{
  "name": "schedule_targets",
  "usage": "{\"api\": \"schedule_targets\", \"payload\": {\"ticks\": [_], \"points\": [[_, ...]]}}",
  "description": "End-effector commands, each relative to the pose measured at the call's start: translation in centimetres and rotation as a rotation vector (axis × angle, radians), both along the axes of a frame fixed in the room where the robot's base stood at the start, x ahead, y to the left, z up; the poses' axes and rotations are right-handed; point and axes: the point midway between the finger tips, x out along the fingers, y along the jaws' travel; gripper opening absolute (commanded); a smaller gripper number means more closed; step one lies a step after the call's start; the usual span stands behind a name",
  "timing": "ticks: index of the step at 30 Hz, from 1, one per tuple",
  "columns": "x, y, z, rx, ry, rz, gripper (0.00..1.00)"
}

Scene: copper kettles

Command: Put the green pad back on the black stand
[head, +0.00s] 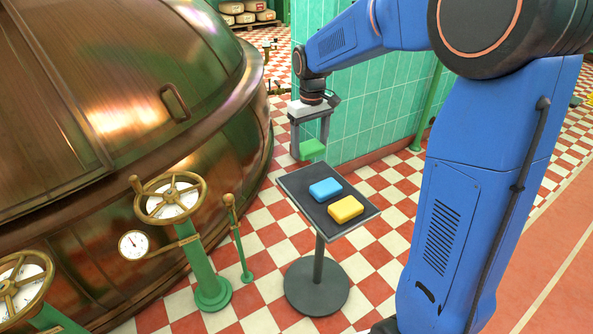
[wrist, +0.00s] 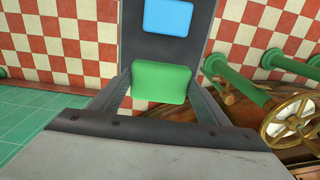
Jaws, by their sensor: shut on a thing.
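My gripper (head: 311,150) is shut on the green pad (head: 312,148) and holds it above the far end of the black stand (head: 292,183). In the wrist view the green pad (wrist: 160,83) sits between my two fingers, with the stand's dark top (wrist: 135,48) beyond it. The stand has a tilted rectangular tray on a post with a round base. A blue pad (head: 325,188) and a yellow pad (head: 346,208) lie on it. The blue pad (wrist: 168,18) also shows in the wrist view; the yellow one does not. The gap between green pad and tray is hard to judge.
A large copper kettle (head: 110,110) fills the left. Brass handwheels (head: 170,198) on green posts and a gauge (head: 133,245) stand left of the stand. A green tiled wall (head: 365,110) is behind. Checkered floor (head: 375,245) around the stand is clear.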

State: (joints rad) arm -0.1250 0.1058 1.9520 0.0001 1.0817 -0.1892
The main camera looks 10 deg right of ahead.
Motion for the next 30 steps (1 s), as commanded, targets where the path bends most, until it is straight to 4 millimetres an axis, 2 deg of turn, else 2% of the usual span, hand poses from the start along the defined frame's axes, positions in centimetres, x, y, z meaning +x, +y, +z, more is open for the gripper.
{"api": "schedule_targets", "payload": {"ticks": [6, 14, 21, 30], "points": [[-0.1, 0.0, -3.8, -0.001, 0.005, 0.000, 0.41], [0.0, 0.0, -5.6, -0.001, 0.002, 0.000, 0.41], [-0.1, 0.0, -8.5, 0.000, 0.003, 0.000, 0.41], [0.0, 0.0, -8.9, 0.000, 0.001, 0.000, 0.41]]}}
